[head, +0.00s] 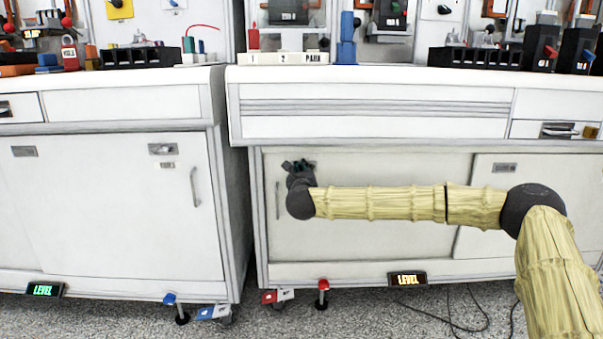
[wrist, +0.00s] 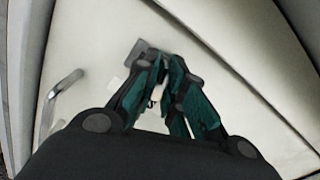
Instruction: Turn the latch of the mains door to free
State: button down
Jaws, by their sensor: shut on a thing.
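The mains door is taken to be the white cabinet door (head: 375,225) under the right bench, where my gripper is; I cannot read a label on it. My gripper (head: 297,166) is at the upper left of this door, over its latch. In the wrist view the grey latch plate (wrist: 140,50) shows just beyond my fingertips (wrist: 163,98). The green-padded fingers are closed together on the latch's turning part, which they mostly hide. I cannot tell which way the latch points. The door looks closed.
A vertical bar handle (head: 278,200) is on the door left of my gripper; it also shows in the wrist view (wrist: 60,98). The bench top (head: 420,80) overhangs above. Another door with a latch (head: 162,149) is on the left bench. Cables (head: 465,315) lie on the floor.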

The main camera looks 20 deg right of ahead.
jog(key=shift+f+m+b, duration=0.1)
jog(key=shift+m+b, duration=0.65)
jog(key=shift+m, duration=0.05)
jog(key=shift+f+m+b, duration=0.1)
jog(key=shift+m+b, duration=0.7)
jog(key=shift+b, duration=0.25)
jog(key=c, duration=1.4)
grip_release()
jog(key=shift+a, duration=0.1)
